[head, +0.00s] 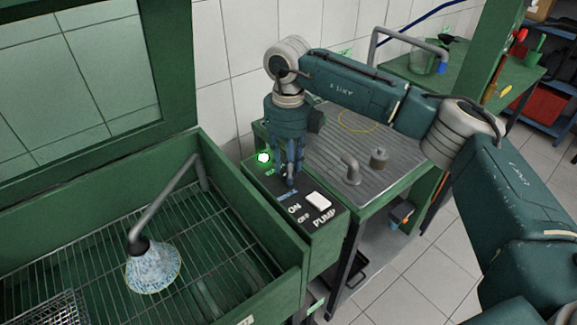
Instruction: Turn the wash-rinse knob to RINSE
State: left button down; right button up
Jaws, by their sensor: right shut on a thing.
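The control box (325,233) is green with a black top panel, beside the wash basin. My right gripper (290,182) points straight down over the panel, its fingers closed around the wash-rinse knob. The fingers hide most of the knob, so I cannot tell which way it points. A small green label and a small blue label, too small to read surely, sit near the fingertips. My left gripper is not in view.
A basin with a wire rack (215,255) and a spray head (153,270) lies left. A ridged worktop (335,140) is behind.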

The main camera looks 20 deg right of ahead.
jog(key=shift+w+r, duration=0.15)
jog(key=shift+r, duration=0.1)
jog(key=o, duration=1)
jog(key=shift+o, duration=0.7)
jog(key=shift+f, duration=0.15)
notch_tip(320, 180, up, 12)
